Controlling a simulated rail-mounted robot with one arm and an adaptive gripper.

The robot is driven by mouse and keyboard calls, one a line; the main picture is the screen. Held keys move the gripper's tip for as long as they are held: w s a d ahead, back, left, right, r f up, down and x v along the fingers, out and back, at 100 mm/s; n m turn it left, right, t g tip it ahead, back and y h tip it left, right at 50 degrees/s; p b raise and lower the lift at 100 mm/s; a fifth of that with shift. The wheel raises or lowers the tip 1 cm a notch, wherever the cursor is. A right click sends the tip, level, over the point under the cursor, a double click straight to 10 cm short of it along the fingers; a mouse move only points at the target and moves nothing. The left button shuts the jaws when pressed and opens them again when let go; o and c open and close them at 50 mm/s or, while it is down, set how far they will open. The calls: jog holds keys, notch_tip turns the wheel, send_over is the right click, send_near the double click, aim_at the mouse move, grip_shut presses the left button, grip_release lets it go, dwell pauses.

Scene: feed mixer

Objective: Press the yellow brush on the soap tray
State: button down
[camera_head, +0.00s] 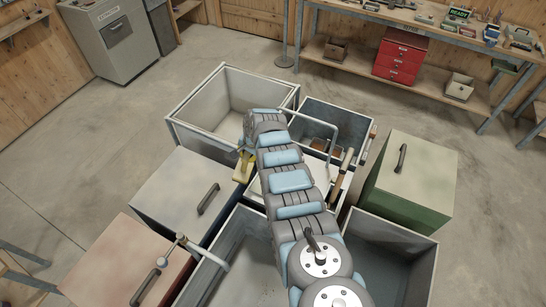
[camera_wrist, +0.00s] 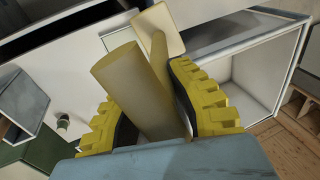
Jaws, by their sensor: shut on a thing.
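My gripper (camera_wrist: 160,105) has ridged yellow fingers and is shut on the yellow brush (camera_wrist: 132,85). In the wrist view the brush shows as a thick pale yellow cylinder between the fingers, with a thinner rod and a square end beside it. In the head view my gripper (camera_head: 245,153) is above the middle of the group of bins, and a yellow part of the brush (camera_head: 240,174) shows just below it. My arm covers much of the area behind. I cannot clearly make out the soap tray in either view.
An open white bin (camera_head: 190,128) stands behind my gripper. A grey lidded bin (camera_head: 180,195) is at left, a red one (camera_head: 125,262) at front left, a green one (camera_head: 415,180) at right. Tools with wooden handles (camera_head: 340,178) lie right of my arm. A workbench (camera_head: 450,35) stands behind.

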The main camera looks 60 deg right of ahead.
jog(key=s+d+f+m, duration=0.25)
jog(key=s+d, duration=0.25)
jog(key=s, duration=0.3)
notch_tip(320, 180, down, 6)
jog(key=b, duration=0.4)
jog(key=shift+h+b, duration=0.4)
jog(key=shift+f+b, duration=0.5)
jog(key=shift+f, duration=0.15)
dwell(1.9)
jog(key=shift+r, duration=0.15)
notch_tip(320, 180, up, 7)
jog(key=p, duration=0.6)
dwell(0.3)
